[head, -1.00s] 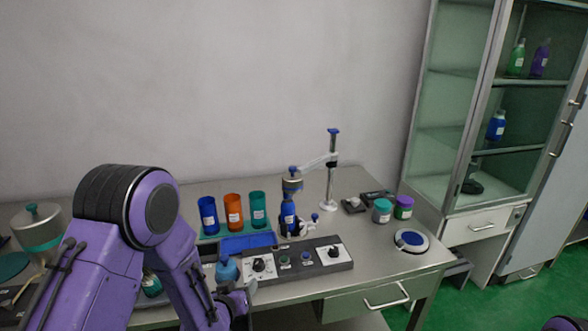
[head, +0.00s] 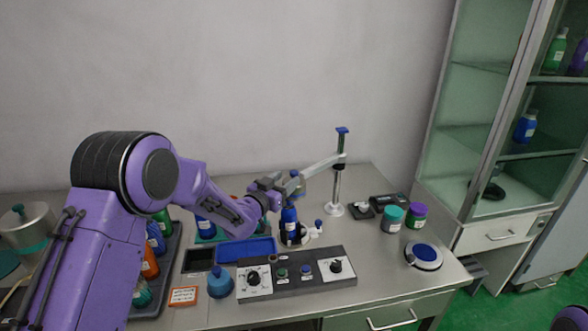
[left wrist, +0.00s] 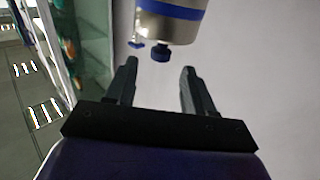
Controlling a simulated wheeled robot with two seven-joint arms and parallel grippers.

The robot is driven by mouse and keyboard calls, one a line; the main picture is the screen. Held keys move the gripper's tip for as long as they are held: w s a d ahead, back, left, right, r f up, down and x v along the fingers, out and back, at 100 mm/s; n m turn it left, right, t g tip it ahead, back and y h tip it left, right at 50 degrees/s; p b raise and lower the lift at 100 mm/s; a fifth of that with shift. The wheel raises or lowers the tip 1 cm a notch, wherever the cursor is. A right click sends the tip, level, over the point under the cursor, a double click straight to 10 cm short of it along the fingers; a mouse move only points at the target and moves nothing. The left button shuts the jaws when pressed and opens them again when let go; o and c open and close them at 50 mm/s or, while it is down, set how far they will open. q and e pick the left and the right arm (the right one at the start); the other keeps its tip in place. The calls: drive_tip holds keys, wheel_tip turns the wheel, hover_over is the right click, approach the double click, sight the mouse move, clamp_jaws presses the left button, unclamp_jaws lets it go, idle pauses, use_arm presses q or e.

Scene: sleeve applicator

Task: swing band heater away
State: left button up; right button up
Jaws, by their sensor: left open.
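The band heater (head: 294,190) hangs on a light swing arm (head: 322,165) from an upright post (head: 337,185) with a blue cap. It is above a blue bottle (head: 289,221) in a holder, and my gripper partly hides it. My left gripper (head: 279,185) is open and empty, just left of the heater. My right gripper is not in view.
A control panel (head: 296,276) with knobs and buttons lies in front of the holder. A blue tray (head: 247,251) is left of it. Teal (head: 392,219) and purple-lidded (head: 416,216) jars and a round blue-topped pad (head: 424,255) stand right. A glass cabinet (head: 500,120) stands beyond.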

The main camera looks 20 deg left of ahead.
sight(292, 176)
use_arm(q)
drive_tip(key=w, duration=0.4)
drive_tip(key=w+d+p, duration=0.1)
drive_tip(key=shift+w+f, duration=0.35)
drive_tip(key=shift+w, duration=0.05)
drive_tip(key=shift+s+r, duration=0.2)
clamp_jaws()
drive_tip(key=shift+d, duration=0.1)
